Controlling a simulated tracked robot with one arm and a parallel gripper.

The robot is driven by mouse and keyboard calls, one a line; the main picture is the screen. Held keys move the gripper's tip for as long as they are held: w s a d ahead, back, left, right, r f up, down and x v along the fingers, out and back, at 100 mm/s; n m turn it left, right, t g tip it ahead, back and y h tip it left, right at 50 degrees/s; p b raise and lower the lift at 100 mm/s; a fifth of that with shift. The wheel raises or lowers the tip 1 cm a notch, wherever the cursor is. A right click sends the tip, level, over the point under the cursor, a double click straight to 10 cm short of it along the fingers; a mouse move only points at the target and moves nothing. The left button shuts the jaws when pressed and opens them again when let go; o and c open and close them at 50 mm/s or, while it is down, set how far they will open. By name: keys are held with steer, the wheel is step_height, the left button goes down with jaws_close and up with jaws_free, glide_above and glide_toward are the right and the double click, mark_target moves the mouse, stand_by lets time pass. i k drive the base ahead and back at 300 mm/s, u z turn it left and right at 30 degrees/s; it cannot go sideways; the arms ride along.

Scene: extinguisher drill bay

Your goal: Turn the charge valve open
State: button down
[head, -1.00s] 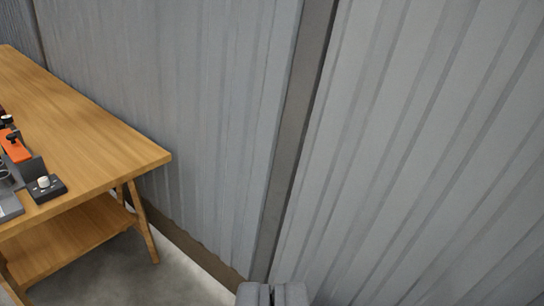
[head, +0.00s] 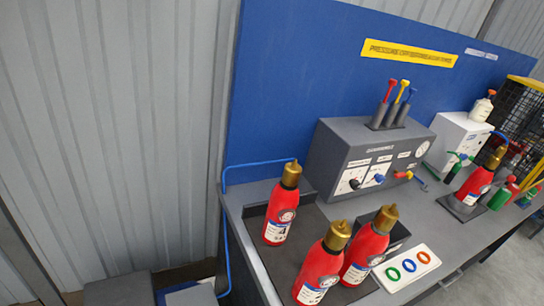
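A grey control box (head: 345,150) stands at the back of the bench. Its sloped front carries a black knob (head: 355,184), a blue knob (head: 379,178), a red lever handle (head: 403,174) and a round gauge (head: 422,149). The labels are too small to read, so I cannot tell which of these is the charge valve or how it is set. My gripper is not in view; nothing touches the box or its controls.
Red extinguishers (head: 281,205) (head: 323,265) (head: 368,245) stand upright in front of the box. A white card with coloured rings (head: 405,268) lies beside them. Grey blocks (head: 120,289) sit low left. A white unit (head: 459,140) and wire cage (head: 520,105) are at right.

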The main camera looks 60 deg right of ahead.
mark_target(398, 175)
steer(key=z, duration=2.5)
steer(key=k, duration=0.55)
steer(key=z, duration=0.45)
steer(key=i, duration=1.85)
steer(key=u, duration=0.6)
